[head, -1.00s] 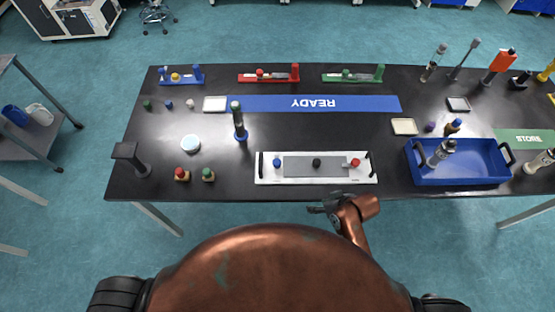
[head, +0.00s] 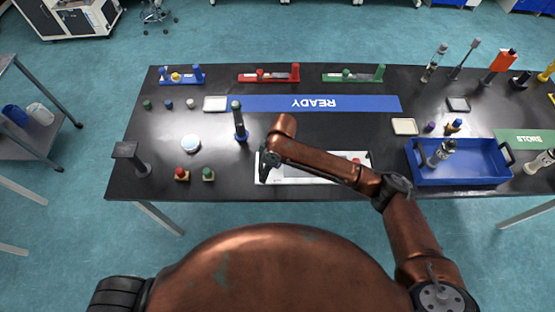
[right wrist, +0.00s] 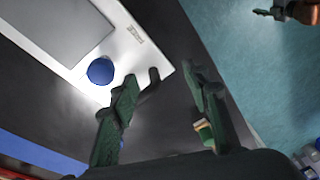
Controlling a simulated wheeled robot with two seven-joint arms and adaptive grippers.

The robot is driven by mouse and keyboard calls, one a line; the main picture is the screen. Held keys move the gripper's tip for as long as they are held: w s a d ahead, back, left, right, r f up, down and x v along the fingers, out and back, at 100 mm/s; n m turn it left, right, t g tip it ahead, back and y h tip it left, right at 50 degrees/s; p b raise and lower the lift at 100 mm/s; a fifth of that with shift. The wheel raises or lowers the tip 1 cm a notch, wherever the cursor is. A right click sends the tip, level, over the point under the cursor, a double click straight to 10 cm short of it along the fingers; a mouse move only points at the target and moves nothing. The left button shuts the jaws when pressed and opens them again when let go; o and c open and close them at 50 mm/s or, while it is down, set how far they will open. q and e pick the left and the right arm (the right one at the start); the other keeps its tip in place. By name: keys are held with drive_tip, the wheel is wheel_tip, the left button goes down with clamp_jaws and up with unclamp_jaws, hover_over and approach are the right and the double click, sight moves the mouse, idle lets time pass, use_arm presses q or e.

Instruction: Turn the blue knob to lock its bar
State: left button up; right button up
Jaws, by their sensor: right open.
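The blue knob (right wrist: 100,71) stands on the white panel (right wrist: 128,45), near its end, in the right wrist view. My right gripper (right wrist: 160,78) is open and empty. Its fingers are apart from the knob, which lies beyond and to the left of them. In the head view the right gripper (head: 268,158) is over the left end of the panel. A small dark gripper end on a copper link of mine (right wrist: 278,12) shows at the wrist view's top right; its jaws are unclear.
A dark handle (right wrist: 153,82) at the panel's end is close to the left finger in the wrist view. A dark post with a blue base (head: 240,122) stands behind the panel. Red (head: 182,174) and green (head: 208,174) buttons stand to its left. A blue tray (head: 480,169) is right.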

drive_tip(key=w+d+r, duration=0.1)
drive_tip(key=w, duration=0.1)
drive_tip(key=w+d+r+h, duration=0.1)
drive_tip(key=w+r, duration=0.1)
drive_tip(key=w+d+r+h, duration=0.1)
drive_tip(key=w, duration=0.1)
drive_tip(key=shift+w+d+r, duration=0.15)
drive_tip(key=shift+w+r, duration=0.1)
drive_tip(key=shift+r, duration=0.15)
wheel_tip(320, 180, down, 8)
drive_tip(key=shift+r, duration=0.2)
drive_tip(key=shift+c, duration=0.5)
drive_tip(key=c, duration=1.1)
drive_tip(key=shift+o, duration=0.2)
